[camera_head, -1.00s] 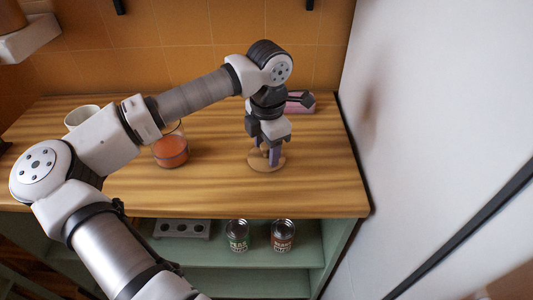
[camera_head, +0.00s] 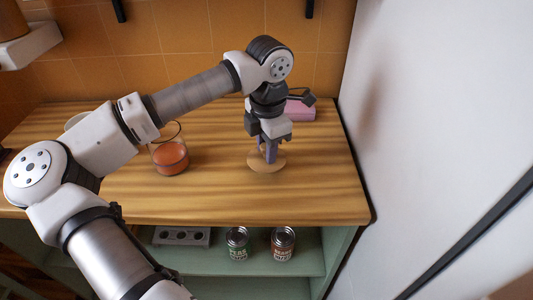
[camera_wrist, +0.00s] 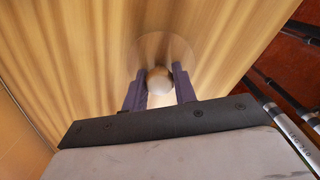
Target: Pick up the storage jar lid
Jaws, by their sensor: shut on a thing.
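The storage jar lid (camera_head: 257,166) is a flat, round, tan disc near the right part of the wooden counter. In the wrist view the lid (camera_wrist: 183,47) shows as a faint disc with a pale round knob (camera_wrist: 159,82) at its middle. My gripper (camera_head: 270,157) points down over the lid. In the wrist view my gripper's (camera_wrist: 160,77) two purple fingers are shut on the knob, one on each side. I cannot tell whether the lid touches the counter or is slightly above it.
A pink block (camera_head: 300,112) lies behind my gripper. Two cans (camera_head: 237,243) (camera_head: 283,243) and a grey holed tray (camera_head: 181,236) sit on the shelf below. A white wall (camera_head: 420,130) borders the counter's right side.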

